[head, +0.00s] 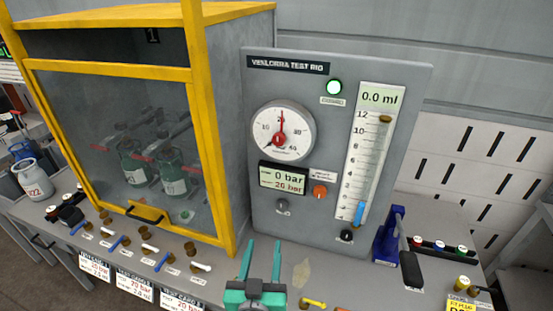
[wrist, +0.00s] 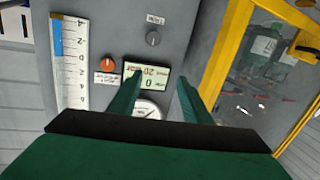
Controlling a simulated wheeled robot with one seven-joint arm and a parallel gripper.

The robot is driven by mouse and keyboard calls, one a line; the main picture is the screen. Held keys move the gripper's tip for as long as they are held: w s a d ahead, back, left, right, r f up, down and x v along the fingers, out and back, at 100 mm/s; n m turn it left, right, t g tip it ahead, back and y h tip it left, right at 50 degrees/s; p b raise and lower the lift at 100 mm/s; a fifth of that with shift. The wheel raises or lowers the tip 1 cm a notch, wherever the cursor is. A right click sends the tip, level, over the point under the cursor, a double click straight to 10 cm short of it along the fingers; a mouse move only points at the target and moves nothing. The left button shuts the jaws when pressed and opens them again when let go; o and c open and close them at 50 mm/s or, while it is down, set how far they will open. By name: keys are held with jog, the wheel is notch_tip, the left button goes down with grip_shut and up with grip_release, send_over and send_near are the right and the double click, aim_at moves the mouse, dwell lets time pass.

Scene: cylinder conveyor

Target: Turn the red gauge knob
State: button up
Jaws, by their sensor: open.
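The red gauge knob (head: 281,138) sits at the middle of the round white dial gauge (head: 264,118) on the grey test rig panel (head: 262,186). A red needle points up towards 20. My gripper (head: 263,246) has green fingers, open and empty, low in front of the panel, below the gauge and apart from it. In the wrist view, which is upside down, the fingers (wrist: 159,78) point at the panel. Part of the dial (wrist: 147,109) shows between them; the red knob is hidden there.
A display (head: 283,180) reads 0 bar and 20 bar. An orange knob (head: 319,191) and a grey knob (head: 283,204) are below the gauge. A yellow-framed cabinet (head: 198,130) stands left. Small valves line the bench's front.

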jog(key=w+r+m+h, duration=0.25)
jog(key=w+r, duration=0.25)
jog(key=r, duration=0.7)
jog(key=m+h, duration=0.1)
jog(key=m, duration=0.3)
send_near(278, 140)
jog(key=x, duration=0.7)
jog(key=shift+w+d, duration=0.2)
jog(key=shift+w, duration=0.55)
jog(key=shift+f, duration=0.1)
jog(key=c, duration=1)
jog(key=shift+c, duration=0.2)
